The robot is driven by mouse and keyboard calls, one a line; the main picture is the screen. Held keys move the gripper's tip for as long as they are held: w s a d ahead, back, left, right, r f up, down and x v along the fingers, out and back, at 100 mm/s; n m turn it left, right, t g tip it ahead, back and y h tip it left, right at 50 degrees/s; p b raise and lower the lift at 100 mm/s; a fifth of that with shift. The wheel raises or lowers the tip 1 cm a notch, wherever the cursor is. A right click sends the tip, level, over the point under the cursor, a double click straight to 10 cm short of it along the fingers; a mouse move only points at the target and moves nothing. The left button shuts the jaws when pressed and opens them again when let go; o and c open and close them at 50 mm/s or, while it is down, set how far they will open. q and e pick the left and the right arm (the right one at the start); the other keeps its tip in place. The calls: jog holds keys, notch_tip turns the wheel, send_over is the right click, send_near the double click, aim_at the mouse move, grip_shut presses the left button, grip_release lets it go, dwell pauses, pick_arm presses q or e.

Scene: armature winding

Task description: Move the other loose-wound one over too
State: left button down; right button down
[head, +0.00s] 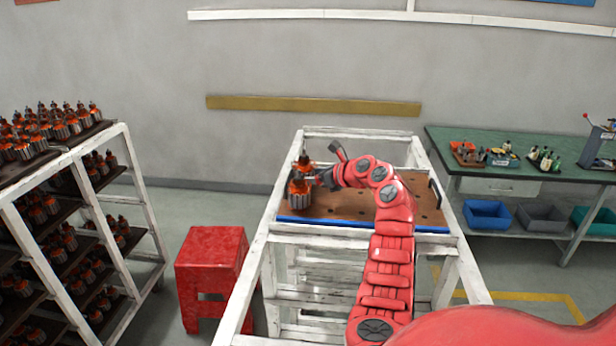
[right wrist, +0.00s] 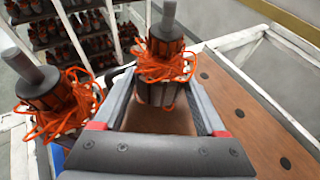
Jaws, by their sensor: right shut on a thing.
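My right gripper (head: 326,178) reaches left over the brown holed board (head: 355,205) on the white frame. In the right wrist view its jaws (right wrist: 163,88) are shut on an armature (right wrist: 165,38) with a grey shaft and loose orange wire spilling around it. In the head view this is the farther armature (head: 305,162). A second armature (right wrist: 45,95), also with loose orange wire, stands beside it on the left; in the head view it is the nearer one (head: 299,194), near the board's left end. I cannot tell if the held one touches the board. My left gripper is out of view.
The rest of the board shows empty holes, with a blue strip (head: 340,224) along its front. A rack (head: 130,200) full of armatures stands at left, with a red stool (head: 211,262) between. A green workbench (head: 520,165) with bins is at right.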

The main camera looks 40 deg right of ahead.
jog(key=shift+f+b, duration=0.35)
jog(key=shift+f, duration=0.05)
jog(key=shift+c, duration=1.5)
grip_release()
jog(key=o, duration=0.3)
jog(key=shift+a+f, duration=0.1)
